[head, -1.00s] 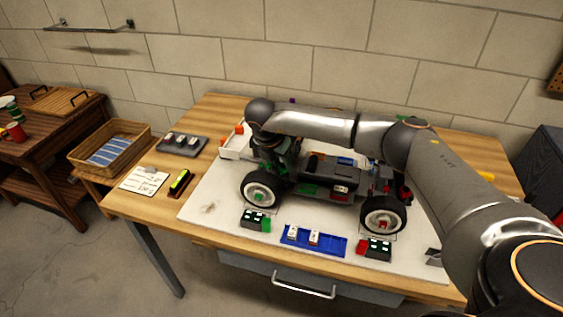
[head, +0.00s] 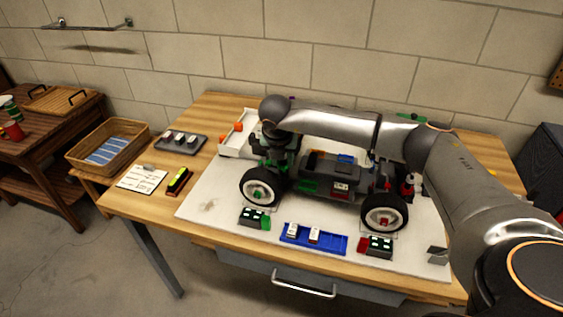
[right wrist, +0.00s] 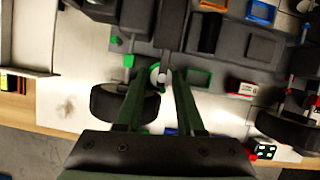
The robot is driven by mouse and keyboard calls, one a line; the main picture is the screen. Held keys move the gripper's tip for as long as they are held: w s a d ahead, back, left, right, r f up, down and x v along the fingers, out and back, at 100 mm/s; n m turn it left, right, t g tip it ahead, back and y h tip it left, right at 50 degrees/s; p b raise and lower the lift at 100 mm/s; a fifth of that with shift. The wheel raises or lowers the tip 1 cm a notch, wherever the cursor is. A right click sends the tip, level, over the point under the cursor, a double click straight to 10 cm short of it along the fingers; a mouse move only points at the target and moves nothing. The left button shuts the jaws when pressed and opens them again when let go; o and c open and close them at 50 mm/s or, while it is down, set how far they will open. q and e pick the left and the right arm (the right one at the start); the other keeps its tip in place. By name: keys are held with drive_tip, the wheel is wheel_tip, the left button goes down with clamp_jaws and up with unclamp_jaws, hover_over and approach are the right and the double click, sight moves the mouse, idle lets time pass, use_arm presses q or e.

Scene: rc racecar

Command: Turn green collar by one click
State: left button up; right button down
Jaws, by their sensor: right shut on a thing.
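The RC car (head: 325,172) stands on a pale board, its left front wheel (head: 261,187) nearest my right gripper (head: 272,168). That gripper points down at the car's left end, just behind this wheel. In the right wrist view its two fingers (right wrist: 160,80) converge around a small pale round post (right wrist: 158,72) on the car. The green collar is mostly hidden by the fingers at this spot. My left gripper is not in view.
A blue tray (head: 322,243) and two dark blocks with green (head: 252,217) and red (head: 376,246) ends lie in front of the car. A white tray (head: 233,147) stands behind left. A clipboard (head: 142,178) and a wicker basket (head: 106,148) are farther left.

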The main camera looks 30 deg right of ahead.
drive_tip(key=shift+n, duration=0.3)
drive_tip(key=c, duration=1)
unclamp_jaws()
drive_tip(key=o, duration=0.5)
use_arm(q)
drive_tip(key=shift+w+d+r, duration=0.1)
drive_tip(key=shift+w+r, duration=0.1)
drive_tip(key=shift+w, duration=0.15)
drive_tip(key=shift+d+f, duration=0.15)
use_arm(e)
drive_tip(key=v, duration=1.2)
drive_tip(key=shift+s+r, duration=0.2)
drive_tip(key=shift+r, duration=0.05)
drive_tip(key=shift+a, duration=0.1)
